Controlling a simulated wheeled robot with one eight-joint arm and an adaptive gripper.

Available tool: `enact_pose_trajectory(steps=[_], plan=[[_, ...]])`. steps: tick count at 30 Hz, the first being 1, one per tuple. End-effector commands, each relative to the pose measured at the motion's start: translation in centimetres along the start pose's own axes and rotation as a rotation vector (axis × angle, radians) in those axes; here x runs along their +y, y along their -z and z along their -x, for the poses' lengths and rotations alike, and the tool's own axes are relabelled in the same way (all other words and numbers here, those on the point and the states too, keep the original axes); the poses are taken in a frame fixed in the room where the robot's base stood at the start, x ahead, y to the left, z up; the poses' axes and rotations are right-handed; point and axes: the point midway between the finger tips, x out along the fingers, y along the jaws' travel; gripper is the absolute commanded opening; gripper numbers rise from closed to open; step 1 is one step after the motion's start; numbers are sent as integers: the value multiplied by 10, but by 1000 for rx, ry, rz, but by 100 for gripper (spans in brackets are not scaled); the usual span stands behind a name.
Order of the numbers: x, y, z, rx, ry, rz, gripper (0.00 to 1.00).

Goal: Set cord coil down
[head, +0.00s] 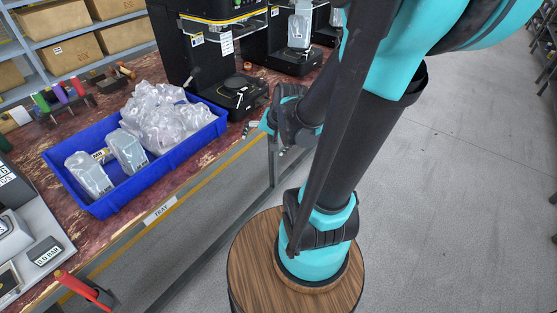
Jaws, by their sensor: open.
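My gripper (252,129) is at the end of the folded arm, over the front edge of the workbench (205,165), just right of the blue tray. It is small and partly hidden by my own wrist; it is open, and I see nothing held in it. I cannot make out a cord coil for certain anywhere in view. My arm hides part of the bench edge and the floor behind it.
A blue tray (150,184) holds clear bags and wrapped grey parts. Black seamer machines (232,93) stand behind it. Coloured-handled tools (60,95) lie at the left, and a red-handled lever (82,288) is at lower left. The floor (455,200) at right is clear.

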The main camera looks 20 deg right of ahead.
Motion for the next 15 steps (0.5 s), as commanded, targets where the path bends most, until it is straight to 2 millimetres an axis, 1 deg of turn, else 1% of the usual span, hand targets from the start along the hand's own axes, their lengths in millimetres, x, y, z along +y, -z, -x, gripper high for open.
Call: enact_pose_trajectory(steps=[1,3,6,10,15], plan=[[12,-14,5,2,-41,119,100],[28,-27,10,5,-98,278,100],[46,-39,16,2,-160,449,100],[59,-46,20,-4,-204,567,100],[62,-46,20,-6,-215,596,100]])
